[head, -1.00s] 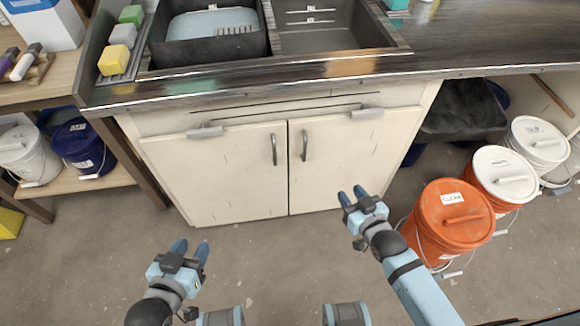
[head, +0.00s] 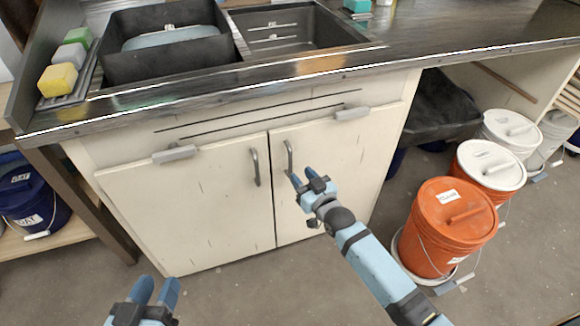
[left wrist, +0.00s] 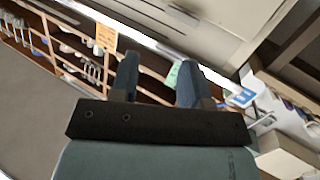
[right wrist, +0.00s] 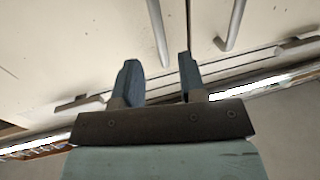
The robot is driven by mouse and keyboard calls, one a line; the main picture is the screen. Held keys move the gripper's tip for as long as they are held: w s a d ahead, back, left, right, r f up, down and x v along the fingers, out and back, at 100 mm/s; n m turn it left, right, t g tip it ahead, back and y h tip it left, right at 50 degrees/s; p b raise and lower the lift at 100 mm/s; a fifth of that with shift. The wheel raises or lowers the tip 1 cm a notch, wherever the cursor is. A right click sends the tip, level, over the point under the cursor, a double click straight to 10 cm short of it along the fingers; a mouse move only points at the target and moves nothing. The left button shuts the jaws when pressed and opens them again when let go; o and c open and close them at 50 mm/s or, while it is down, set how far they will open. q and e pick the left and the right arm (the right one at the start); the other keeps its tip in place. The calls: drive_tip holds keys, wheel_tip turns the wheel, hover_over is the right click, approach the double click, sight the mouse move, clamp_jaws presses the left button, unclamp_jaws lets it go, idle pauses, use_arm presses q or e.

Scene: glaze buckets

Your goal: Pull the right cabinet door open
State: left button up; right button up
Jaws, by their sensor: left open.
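The right cabinet door (head: 345,165) is cream-coloured and shut, with a grey vertical bar handle (head: 289,157) near its left edge. My right gripper (head: 302,175) is open at the lower end of this handle. In the right wrist view the handle (right wrist: 157,28) lines up between the two spread fingers; I cannot tell whether it lies within their reach. The left cabinet door (head: 190,215) is also shut, with its own handle (head: 255,167). My left gripper (head: 157,287) is open and empty, low in front of the left door.
A dark countertop (head: 300,68) with a sink overhangs the cabinet. An orange bucket (head: 440,230) and white-lidded buckets (head: 490,165) stand on the floor to the right. Grey clips (head: 352,113) sit along the doors' top edges. Floor between cabinet and orange bucket is clear.

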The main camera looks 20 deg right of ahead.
sight(291, 163)
use_arm(q)
drive_tip(key=shift+w+d+r+t+h+b, duration=0.1)
drive_tip(key=shift+d+r+t+h+b, duration=0.15)
drive_tip(key=shift+r, duration=0.35)
drive_tip(key=shift+s+d+r+t+h+b, duration=0.1)
drive_tip(key=shift+d+r+t+h+b, duration=0.15)
drive_tip(key=shift+r, duration=0.3)
drive_tip(key=shift+w+d+r+t+h+b, duration=0.1)
drive_tip(key=shift+r+t+h+b, duration=0.15)
drive_tip(key=shift+r, duration=0.35)
use_arm(e)
drive_tip(key=shift+x, duration=3.25)
drive_tip(key=shift+a, duration=0.1)
use_arm(q)
drive_tip(key=shift+w, duration=0.1)
use_arm(e)
clamp_jaws()
